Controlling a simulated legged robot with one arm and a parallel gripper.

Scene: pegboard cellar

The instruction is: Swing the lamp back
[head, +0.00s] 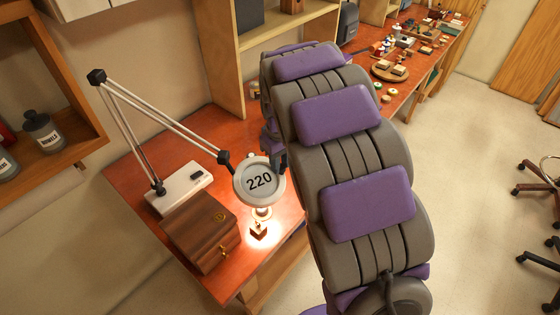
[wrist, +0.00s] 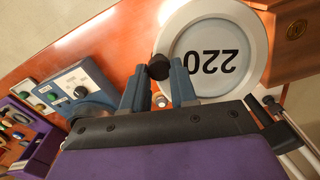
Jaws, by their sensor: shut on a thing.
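The lamp has a round white head (head: 259,182) marked "220", two thin jointed arms and a white base (head: 166,194) on the red-brown bench. Its head hangs low over the front of the bench, lighting the surface under it. It also fills the upper right of the wrist view (wrist: 253,68). My gripper (wrist: 159,68) is shut on a dark round knob (wrist: 158,65) at the rim of the lamp head. In the head view my arm hides most of the gripper; a little shows at the lamp head's right edge (head: 280,160).
A dark wooden box (head: 194,223) with a brass latch stands left of the lamp head. A small lit object (head: 258,229) sits below it. A blue device with a dial (wrist: 83,85) and a purple tray (wrist: 42,143) lie left in the wrist view. Shelves (head: 217,60) stand behind.

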